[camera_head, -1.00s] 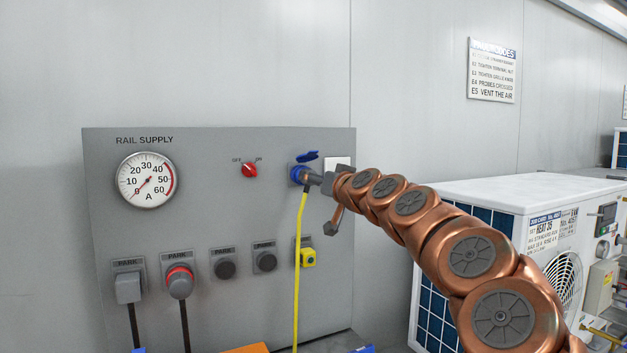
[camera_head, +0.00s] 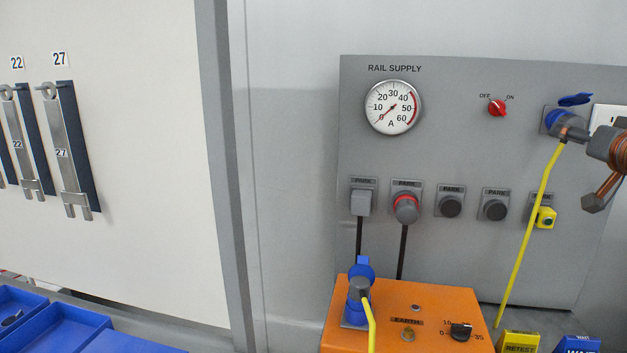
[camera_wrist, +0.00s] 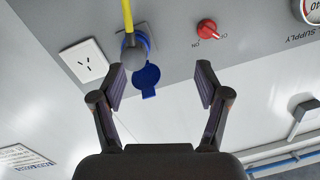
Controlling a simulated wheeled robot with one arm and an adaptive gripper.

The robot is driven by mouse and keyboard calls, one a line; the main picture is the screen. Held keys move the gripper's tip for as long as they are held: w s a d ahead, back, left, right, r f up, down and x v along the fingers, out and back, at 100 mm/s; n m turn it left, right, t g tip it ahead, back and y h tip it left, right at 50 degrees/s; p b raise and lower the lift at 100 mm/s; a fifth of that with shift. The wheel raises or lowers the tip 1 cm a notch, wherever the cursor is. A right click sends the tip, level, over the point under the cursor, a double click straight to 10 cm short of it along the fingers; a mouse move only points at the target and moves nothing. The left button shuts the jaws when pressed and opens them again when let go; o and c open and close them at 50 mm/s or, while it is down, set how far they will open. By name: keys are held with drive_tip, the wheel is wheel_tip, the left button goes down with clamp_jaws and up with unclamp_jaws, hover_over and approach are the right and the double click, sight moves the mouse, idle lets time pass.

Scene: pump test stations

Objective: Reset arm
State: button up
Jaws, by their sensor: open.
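My gripper (camera_wrist: 160,85) is open in the wrist view, with nothing between its fingers. Past its fingertips, a grey plug (camera_wrist: 133,57) with a yellow cable (camera_wrist: 127,14) sits at the blue socket, whose round blue lid (camera_wrist: 147,78) hangs open. In the head view, the blue socket (camera_head: 557,121) is at the right of the grey rail supply panel (camera_head: 450,150), with the yellow cable (camera_head: 533,220) running down from it. Part of my gripper (camera_head: 603,168) shows at the right edge, close to the socket; most of my arm is out of frame.
An orange box (camera_head: 400,300) with a blue connector stands below the panel. Blue trays (camera_head: 60,330) are at the lower left. A white outlet (camera_wrist: 84,62) lies beside the socket.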

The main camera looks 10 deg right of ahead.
drive_tip(key=w+a+f+n+g+y+p, duration=0.1)
drive_tip(key=w+a+f+n+g+y, duration=0.2)
drive_tip(key=a, duration=0.7)
drive_tip(key=a+f+n+y+p, duration=0.1)
drive_tip(key=a+f+y, duration=0.25)
drive_tip(key=a, duration=0.55)
drive_tip(key=s+a+f+n+g, duration=0.2)
drive_tip(key=s+a+f+g, duration=0.2)
drive_tip(key=a+f, duration=0.7)
drive_tip(key=s+a+f+n+g+p, duration=0.1)
drive_tip(key=s+a+f+g+p, duration=0.3)
drive_tip(key=s+a+f, duration=0.55)
drive_tip(key=s+d+f+g+h, duration=0.1)
drive_tip(key=s+f+g, duration=0.2)
drive_tip(key=s, duration=0.6)
drive_tip(key=s+d+f+g+h, duration=0.1)
drive_tip(key=s+d+f+g, duration=0.1)
drive_tip(key=s, duration=0.8)
drive_tip(key=f+g, duration=0.1)
drive_tip(key=g, duration=0.1)
drive_tip(key=shift+s+m+g, duration=0.2)
drive_tip(key=shift+m+g, duration=0.1)
drive_tip(key=shift+m, duration=0.1)
drive_tip(key=shift+f, duration=0.1)
